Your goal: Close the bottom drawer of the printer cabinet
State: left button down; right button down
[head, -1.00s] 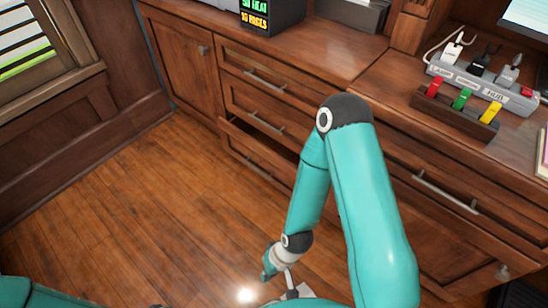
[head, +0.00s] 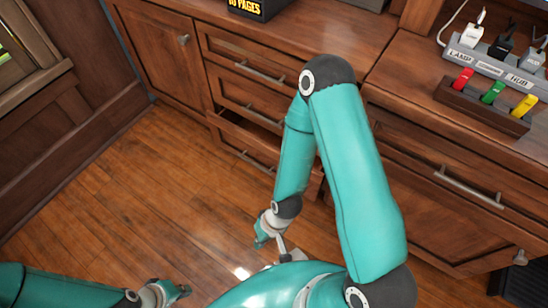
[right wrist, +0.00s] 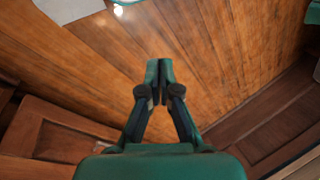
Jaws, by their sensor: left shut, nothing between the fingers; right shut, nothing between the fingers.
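The printer cabinet's bottom drawer (head: 240,150) stands partly open in the head view, with a dark gap above its front and a bar handle (head: 258,163). My right gripper hangs over the floor in front of the cabinet, apart from the drawer. Its fingers (right wrist: 158,72) are shut and empty in the right wrist view, with floorboards behind them. My left gripper (head: 182,291) is at the lower left of the head view, low over the floor and away from the drawer. It is shut and empty.
The two drawers above (head: 240,85) look shut. The printer (head: 258,8) is on the cabinet top. Right are a labelled hub (head: 500,65) and a rack with coloured tabs (head: 480,105). The wood floor (head: 130,195) before the cabinet is clear.

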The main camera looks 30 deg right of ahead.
jog(key=w+d+r+n+g+h+p, duration=0.1)
jog(key=w+d+n+g+h+p, duration=0.2)
jog(key=n, duration=0.7)
jog(key=w+d+r+n+h+p, duration=0.1)
jog(key=d+n+h+p, duration=0.4)
jog(key=n, duration=0.4)
jog(key=w+d+r+n+t+h+p, duration=0.1)
jog(key=w+r+n+t+h, duration=0.15)
jog(key=w, duration=0.45)
jog(key=w+d+r+n+t+h+p, duration=0.1)
jog(key=w+r+n+t+h+p, duration=0.15)
jog(key=w, duration=0.35)
jog(key=b, duration=0.2)
send_near(275, 158)
jog(key=s+f, duration=0.1)
jog(key=s, duration=0.1)
jog(key=shift+t+y, duration=0.3)
jog(key=shift+t, duration=0.1)
jog(key=shift+w+d+f, duration=0.1)
jog(key=shift+w+d, duration=0.15)
jog(key=shift+d, duration=0.6)
jog(key=shift+w+d+f, duration=0.1)
jog(key=shift+w+d, duration=0.1)
jog(key=shift+d, duration=0.6)
jog(key=shift+w+d, duration=0.25)
jog(key=shift+d, duration=0.6)
